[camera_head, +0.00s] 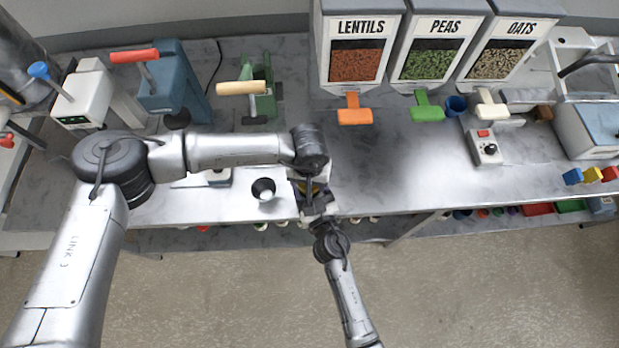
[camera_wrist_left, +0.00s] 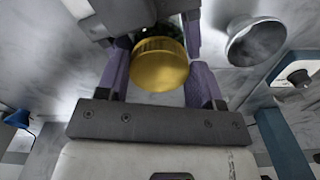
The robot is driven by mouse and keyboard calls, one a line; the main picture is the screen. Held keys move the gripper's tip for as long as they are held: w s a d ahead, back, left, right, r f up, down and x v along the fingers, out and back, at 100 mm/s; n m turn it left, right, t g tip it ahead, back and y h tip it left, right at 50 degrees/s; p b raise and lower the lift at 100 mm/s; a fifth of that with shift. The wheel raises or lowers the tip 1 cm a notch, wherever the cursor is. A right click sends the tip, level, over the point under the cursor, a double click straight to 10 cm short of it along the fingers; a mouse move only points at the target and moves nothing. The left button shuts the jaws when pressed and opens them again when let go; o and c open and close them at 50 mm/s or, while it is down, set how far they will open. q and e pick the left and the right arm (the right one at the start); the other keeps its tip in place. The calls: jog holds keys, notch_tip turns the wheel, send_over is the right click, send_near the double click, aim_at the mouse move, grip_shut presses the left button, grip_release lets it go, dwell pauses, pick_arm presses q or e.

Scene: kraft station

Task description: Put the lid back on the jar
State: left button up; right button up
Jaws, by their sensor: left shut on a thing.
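The gold lid (camera_wrist_left: 160,65) sits between the purple fingers of my left gripper (camera_wrist_left: 158,72) in the left wrist view, and the gripper is shut on it. Just behind the lid is a dark greenish thing, mostly hidden, which may be the jar; I cannot tell whether the lid touches it. In the head view my left gripper (camera_head: 312,188) is at the bench's front edge, largely covered by its own arm, with a bit of yellow showing. My right gripper (camera_head: 318,203) comes up from below and meets it there; its fingers are hidden.
A metal funnel-like cup (camera_head: 263,188) stands just left of the grippers, also seen in the left wrist view (camera_wrist_left: 257,40). Lentils (camera_head: 357,60), peas (camera_head: 437,60) and oats (camera_head: 500,58) dispensers stand at the back.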

pick_arm(q)
jog(key=o, duration=0.9)
jog(key=shift+r, duration=2.3)
jog(key=shift+c, duration=0.5)
